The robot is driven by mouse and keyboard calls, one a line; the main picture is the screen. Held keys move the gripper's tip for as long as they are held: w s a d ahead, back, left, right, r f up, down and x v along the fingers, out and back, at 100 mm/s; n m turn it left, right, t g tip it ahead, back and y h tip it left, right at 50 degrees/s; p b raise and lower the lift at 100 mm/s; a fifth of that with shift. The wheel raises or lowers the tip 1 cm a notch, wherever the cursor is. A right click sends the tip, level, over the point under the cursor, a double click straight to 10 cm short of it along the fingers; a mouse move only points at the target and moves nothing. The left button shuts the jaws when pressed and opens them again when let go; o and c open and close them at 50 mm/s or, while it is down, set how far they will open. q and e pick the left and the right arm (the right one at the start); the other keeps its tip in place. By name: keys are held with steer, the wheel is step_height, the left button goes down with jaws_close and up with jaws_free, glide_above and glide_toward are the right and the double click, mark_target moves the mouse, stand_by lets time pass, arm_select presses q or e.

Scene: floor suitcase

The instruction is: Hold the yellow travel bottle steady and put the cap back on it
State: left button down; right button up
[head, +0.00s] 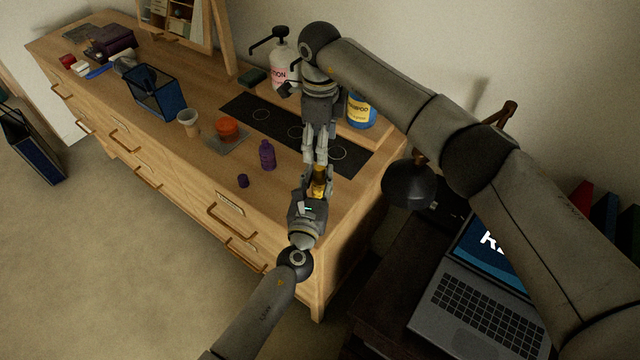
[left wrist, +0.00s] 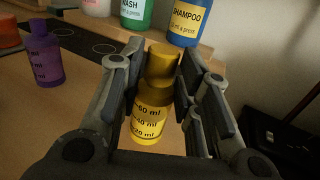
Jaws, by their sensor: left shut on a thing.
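The yellow travel bottle (left wrist: 150,118) stands upright between the fingers of my left gripper (head: 316,190), which is shut on it; black volume marks show on its side. A yellow cap (left wrist: 164,58) sits on top of its neck in the left wrist view; I cannot tell how tightly. In the head view the bottle (head: 320,182) is partly hidden by the grippers. My right gripper (head: 315,160) points down from above, its fingertips close over the bottle. Its fingers look apart, and nothing shows between them.
A purple bottle (head: 267,155) without a cap stands left of the grippers, with a purple cap (head: 243,181) near it. The dresser's front edge is close.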

step_height(320, 180, up, 12)
stand_by(0.7)
arm_select(q)
steer(key=c, duration=1)
jaws_free()
steer(key=s, duration=0.4)
steer(key=s+a, duration=0.1)
steer(key=s, duration=0.3)
steer(key=s+a, duration=0.1)
steer(key=s, duration=0.2)
steer(key=shift+s+a, duration=0.2)
steer(key=shift+s, duration=0.2)
